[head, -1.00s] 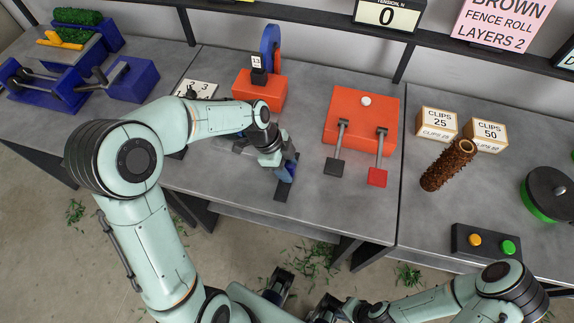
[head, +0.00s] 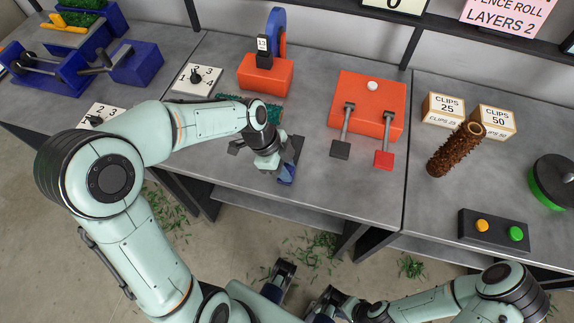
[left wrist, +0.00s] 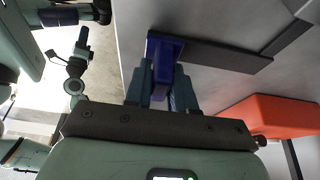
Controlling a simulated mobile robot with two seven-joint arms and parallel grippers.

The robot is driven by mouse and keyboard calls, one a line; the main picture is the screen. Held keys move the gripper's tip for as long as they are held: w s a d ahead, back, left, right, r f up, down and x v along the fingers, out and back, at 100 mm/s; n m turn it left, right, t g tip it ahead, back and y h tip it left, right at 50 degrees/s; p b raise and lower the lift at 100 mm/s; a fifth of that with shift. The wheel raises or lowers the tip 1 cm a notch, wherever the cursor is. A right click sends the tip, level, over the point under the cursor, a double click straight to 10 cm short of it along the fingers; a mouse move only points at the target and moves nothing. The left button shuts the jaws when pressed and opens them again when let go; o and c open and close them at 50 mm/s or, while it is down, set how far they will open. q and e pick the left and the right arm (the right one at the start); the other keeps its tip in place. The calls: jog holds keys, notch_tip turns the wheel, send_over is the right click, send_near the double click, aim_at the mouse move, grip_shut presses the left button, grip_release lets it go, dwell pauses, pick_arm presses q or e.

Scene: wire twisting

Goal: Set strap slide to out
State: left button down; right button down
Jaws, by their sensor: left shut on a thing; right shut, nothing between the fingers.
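My left gripper (head: 286,176) is shut on the blue handle of the strap slide (head: 287,169) near the table's front edge. In the left wrist view, its fingers (left wrist: 163,92) hold the blue block (left wrist: 164,55) from both sides. The block sits at the left end of a dark flat track (left wrist: 222,56). In the head view my left arm hides part of the slide, and the track (head: 297,149) shows behind the gripper. My right gripper (head: 327,302) is low in front of the table, shut and empty.
An orange box with a blue disc (head: 265,75) stands behind the left arm. An orange panel with two levers (head: 368,98) is to the right. A brown roll (head: 455,150), clip boxes and a button box (head: 494,232) stand further right.

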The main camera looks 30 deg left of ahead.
pick_arm(q)
jog(key=c, duration=1.1)
grip_release()
jog(key=shift+s+f, duration=0.1)
jog(key=shift+s, duration=0.15)
jog(key=shift+o, duration=0.3)
jog(key=shift+s, duration=0.1)
jog(key=shift+a+r, duration=0.1)
jog(key=shift+r, duration=0.35)
jog(key=p+v, duration=0.1)
jog(key=v, duration=1.1)
jog(key=shift+a+r, duration=0.2)
